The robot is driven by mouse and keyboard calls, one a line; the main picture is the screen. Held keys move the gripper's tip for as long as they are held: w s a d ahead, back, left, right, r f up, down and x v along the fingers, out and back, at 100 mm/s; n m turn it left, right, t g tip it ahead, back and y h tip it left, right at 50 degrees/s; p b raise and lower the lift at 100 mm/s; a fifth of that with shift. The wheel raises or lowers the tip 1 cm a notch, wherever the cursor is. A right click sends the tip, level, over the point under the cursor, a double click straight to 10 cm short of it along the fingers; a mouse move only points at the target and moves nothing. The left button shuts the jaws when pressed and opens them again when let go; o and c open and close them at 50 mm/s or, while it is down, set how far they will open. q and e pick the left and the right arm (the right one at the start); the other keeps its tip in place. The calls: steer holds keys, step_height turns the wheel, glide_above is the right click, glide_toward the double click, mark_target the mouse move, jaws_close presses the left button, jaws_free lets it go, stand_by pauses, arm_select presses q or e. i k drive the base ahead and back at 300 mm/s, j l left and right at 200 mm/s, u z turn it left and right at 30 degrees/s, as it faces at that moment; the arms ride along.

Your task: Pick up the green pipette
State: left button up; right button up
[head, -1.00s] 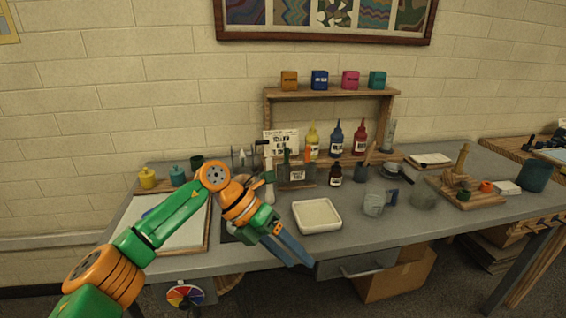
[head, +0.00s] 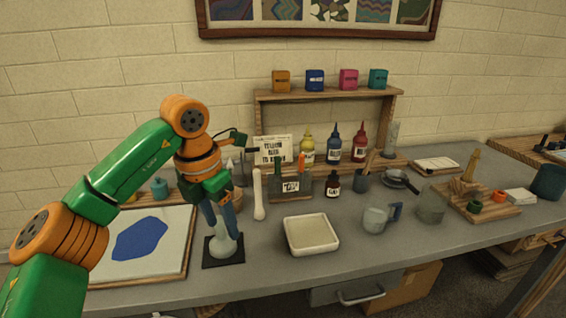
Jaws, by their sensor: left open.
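The green pipette (head: 277,168) appears to stand upright in a small grey holder (head: 304,188) with a white label, beside an orange-topped one (head: 301,162). Only its green upper part shows. My left gripper (head: 222,229) is open and points down, to the left of the holder and nearer to me. Its fingers are in front of a pale object (head: 221,248) on a black square mat (head: 234,262). I cannot tell whether they touch it. My right gripper is not in view.
A white tray (head: 312,249) lies right of the mat. A pale pestle-like tool (head: 259,200) stands between gripper and holder. A dark bottle (head: 333,184), a mug (head: 376,220) and a wooden shelf (head: 262,112) are near. A framed sheet (head: 172,258) lies at left.

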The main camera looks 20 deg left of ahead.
mark_target(277, 175)
steer(key=i, duration=1.2)
